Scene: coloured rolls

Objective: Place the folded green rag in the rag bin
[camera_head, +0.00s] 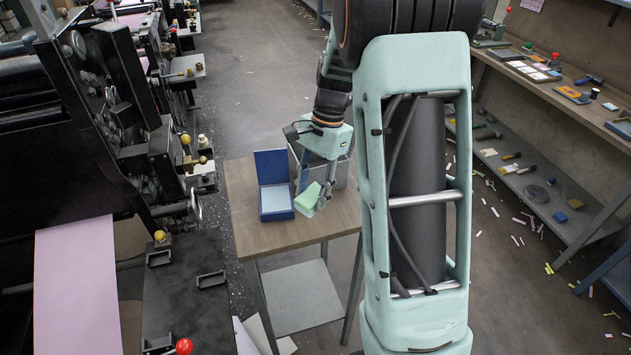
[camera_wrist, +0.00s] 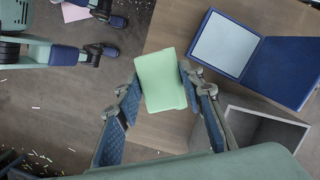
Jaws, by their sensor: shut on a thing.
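The folded green rag (camera_head: 308,197) is held between the fingers of my gripper (camera_head: 318,196), above the small wooden table. In the wrist view the rag (camera_wrist: 161,82) is a pale green block pinched between the two fingertips (camera_wrist: 160,85). A grey open-topped box (camera_wrist: 285,131), which looks like the rag bin, stands on the table to the right of the rag in the wrist view. Its inside is partly visible there. In the head view the grey box (camera_head: 343,177) is largely hidden behind my gripper.
A blue box (camera_head: 277,215) with its lid open stands on the wooden table (camera_head: 243,230), left of the rag in the head view, with a pale panel inside. Black machinery (camera_head: 110,100) stands at left. A workbench (camera_head: 560,90) with tools runs along the right.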

